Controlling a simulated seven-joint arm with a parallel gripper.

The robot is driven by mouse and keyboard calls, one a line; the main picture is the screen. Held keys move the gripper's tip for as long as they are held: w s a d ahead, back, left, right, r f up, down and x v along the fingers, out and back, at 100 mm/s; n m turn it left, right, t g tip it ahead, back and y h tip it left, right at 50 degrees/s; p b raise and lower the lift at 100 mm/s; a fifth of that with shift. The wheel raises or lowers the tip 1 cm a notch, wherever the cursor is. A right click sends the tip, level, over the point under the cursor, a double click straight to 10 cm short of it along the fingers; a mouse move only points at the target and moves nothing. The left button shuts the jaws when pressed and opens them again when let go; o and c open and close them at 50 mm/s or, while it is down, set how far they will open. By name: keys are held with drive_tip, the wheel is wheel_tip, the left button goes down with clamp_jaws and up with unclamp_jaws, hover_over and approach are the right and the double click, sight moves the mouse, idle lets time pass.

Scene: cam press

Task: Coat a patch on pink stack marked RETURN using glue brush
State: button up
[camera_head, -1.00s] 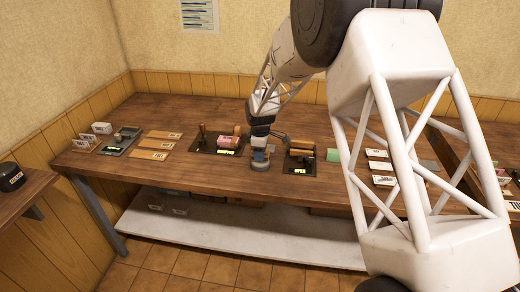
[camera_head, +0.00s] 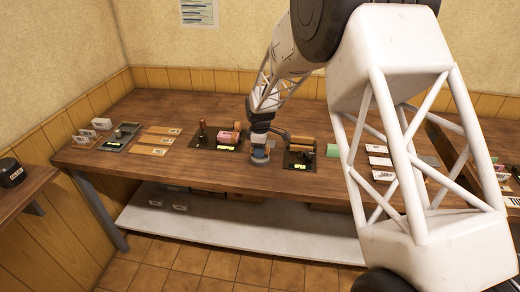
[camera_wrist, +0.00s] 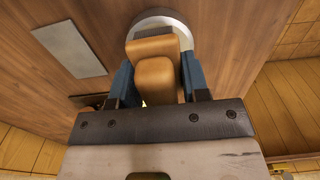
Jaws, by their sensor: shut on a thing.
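My gripper (camera_head: 260,148) is over the middle of the front part of the table. In the wrist view its blue fingers (camera_wrist: 155,82) are shut on a tan block-like handle (camera_wrist: 155,72), likely the glue brush. A round grey-white rim (camera_wrist: 160,18) shows just beyond the handle; in the head view a grey pot-like thing (camera_head: 260,158) is directly under my gripper. I cannot tell whether the brush is inside it. A pink block (camera_head: 225,137), possibly the pink stack, lies on a black press plate left of my gripper. No RETURN mark is legible.
A green block (camera_head: 333,151) and white cards (camera_head: 378,161) lie farther right. The table's front edge is close.

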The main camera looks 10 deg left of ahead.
drive_tip(key=shift+f, duration=0.65)
idle(1.9)
drive_tip(key=shift+r, duration=0.15)
drive_tip(key=shift+r, duration=3.45)
drive_tip(key=w+d+f+m, duration=0.1)
drive_tip(key=w+d+m, duration=0.2)
drive_tip(key=w+d, duration=0.1)
drive_tip(key=w+d+f+m, duration=0.1)
drive_tip(key=w+d+m, duration=0.2)
drive_tip(key=w+d, duration=0.2)
drive_tip(key=w+d+m, duration=0.3)
drive_tip(key=w+d, duration=0.2)
drive_tip(key=w, duration=0.2)
drive_tip(key=shift+w+d+f, duration=0.25)
drive_tip(key=shift+f, duration=0.15)
drive_tip(key=w+d+f+m, duration=0.1)
drive_tip(key=w+d+m, duration=0.2)
drive_tip(key=d, duration=0.3)
drive_tip(key=w+d+f+m, duration=0.1)
drive_tip(key=w+d+m, duration=0.2)
drive_tip(key=d, duration=0.3)
drive_tip(key=w+d+f+m, duration=0.1)
drive_tip(key=w+d+m, duration=0.2)
drive_tip(key=w+d, duration=0.2)
drive_tip(key=shift+w+d+f, duration=0.1)
drive_tip(key=shift+d+f, duration=0.2)
drive_tip(key=shift+d, duration=0.3)
